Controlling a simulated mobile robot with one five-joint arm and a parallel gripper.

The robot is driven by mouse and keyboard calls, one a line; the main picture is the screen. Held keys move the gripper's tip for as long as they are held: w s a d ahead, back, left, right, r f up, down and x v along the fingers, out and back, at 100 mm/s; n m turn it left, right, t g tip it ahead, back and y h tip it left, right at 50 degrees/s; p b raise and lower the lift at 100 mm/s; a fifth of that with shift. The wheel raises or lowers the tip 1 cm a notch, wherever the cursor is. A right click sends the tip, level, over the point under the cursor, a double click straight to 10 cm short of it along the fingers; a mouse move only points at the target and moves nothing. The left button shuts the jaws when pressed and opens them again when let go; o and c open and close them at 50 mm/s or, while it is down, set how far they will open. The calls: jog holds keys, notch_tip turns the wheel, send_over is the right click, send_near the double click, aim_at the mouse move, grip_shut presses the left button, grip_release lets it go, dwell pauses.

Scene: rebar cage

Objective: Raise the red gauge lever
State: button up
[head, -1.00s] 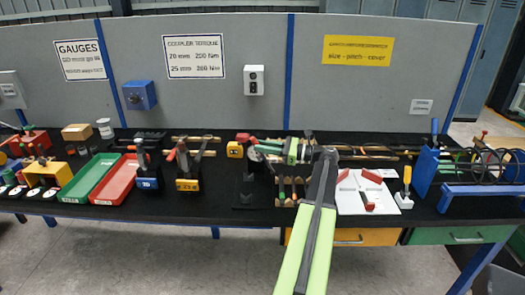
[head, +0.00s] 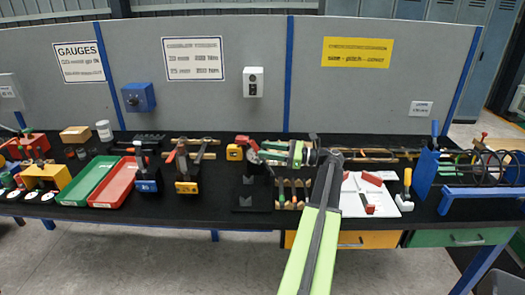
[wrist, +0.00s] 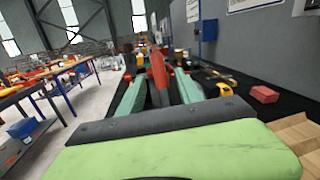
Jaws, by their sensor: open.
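A yellow-based gauge stand (head: 187,186) on the black bench top carries an upright red lever (head: 171,157) and a darker lever. A blue-based stand (head: 147,184) with a dark lever stands just left of it. My gripper (head: 256,152) is open and points left along the bench, to the right of the stands and apart from them. In the wrist view, its pale green fingers (wrist: 160,96) reach forward, with red upright shapes around their far ends; I cannot tell which of these is the lever. The fingers hold nothing that I can make out.
A yellow tape measure (head: 235,152) lies just left of my gripper. A red tray (head: 112,190) and a green tray (head: 88,180) lie further left. A white board (head: 385,197) lies to the right. A grey partition (head: 240,45) stands behind the bench.

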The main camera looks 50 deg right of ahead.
jog(key=v, duration=1.5)
jog(key=shift+s+b, duration=0.25)
jog(key=shift+b, duration=0.15)
jog(key=shift+f, duration=0.1)
